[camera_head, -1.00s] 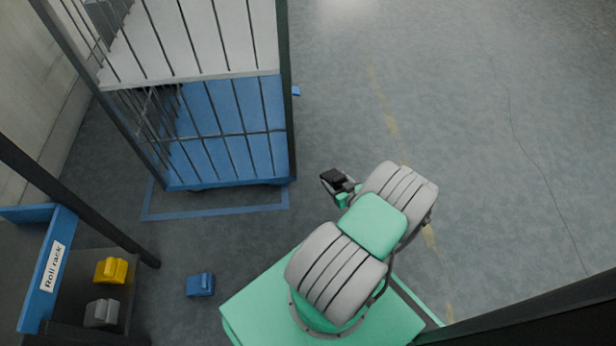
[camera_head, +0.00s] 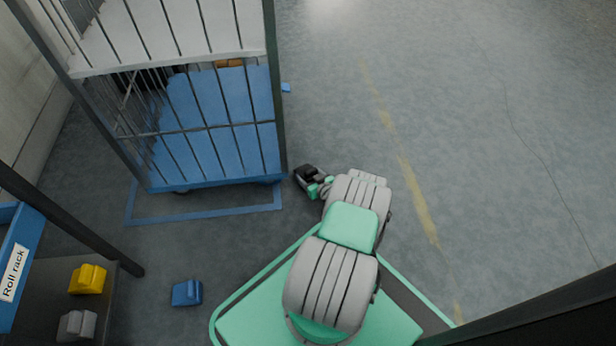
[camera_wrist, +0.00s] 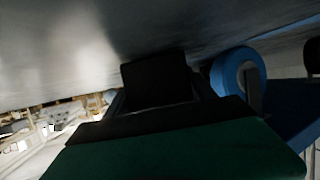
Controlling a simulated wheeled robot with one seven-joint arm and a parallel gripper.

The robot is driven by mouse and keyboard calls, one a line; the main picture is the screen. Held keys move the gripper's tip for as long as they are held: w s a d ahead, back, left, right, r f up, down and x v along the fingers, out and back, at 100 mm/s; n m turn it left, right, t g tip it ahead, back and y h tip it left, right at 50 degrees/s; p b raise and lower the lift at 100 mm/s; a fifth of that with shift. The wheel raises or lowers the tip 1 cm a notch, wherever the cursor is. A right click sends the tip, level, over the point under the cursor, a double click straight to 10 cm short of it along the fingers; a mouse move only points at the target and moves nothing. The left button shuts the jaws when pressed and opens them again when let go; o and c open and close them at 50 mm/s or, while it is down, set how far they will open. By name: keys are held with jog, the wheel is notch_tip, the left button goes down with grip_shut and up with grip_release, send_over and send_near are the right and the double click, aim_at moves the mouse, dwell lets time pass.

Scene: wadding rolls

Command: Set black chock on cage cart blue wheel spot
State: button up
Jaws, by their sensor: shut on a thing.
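The cage cart (camera_head: 215,150) stands at upper left in the head view, with a blue base and dark bars. My gripper (camera_head: 318,184) is just right of the cart's near right corner, low over the floor. It is shut on the black chock (camera_head: 308,172), which also shows dark in the wrist view (camera_wrist: 155,80). A blue wheel (camera_wrist: 238,72) shows to the right of the chock in the wrist view, apart from it in the picture. A small blue patch (camera_head: 286,87) lies on the floor beside the cart's right side. I cannot tell whether the chock touches the floor.
A blue floor outline (camera_head: 205,216) runs around the cart's near side. A blue chock (camera_head: 187,293) lies on the floor. A yellow chock (camera_head: 88,279) and a grey chock (camera_head: 77,325) sit by the roll rack (camera_head: 14,268).

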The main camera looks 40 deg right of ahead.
jog(key=shift+f, duration=0.1)
jog(key=o, duration=1.8)
jog(key=shift+s+r, duration=0.2)
jog(key=shift+r, duration=0.1)
jog(key=p+v, duration=0.5)
jog(key=v, duration=0.6)
jog(key=shift+r, duration=0.1)
jog(key=shift+s+a, duration=0.15)
jog(key=shift+s, duration=0.1)
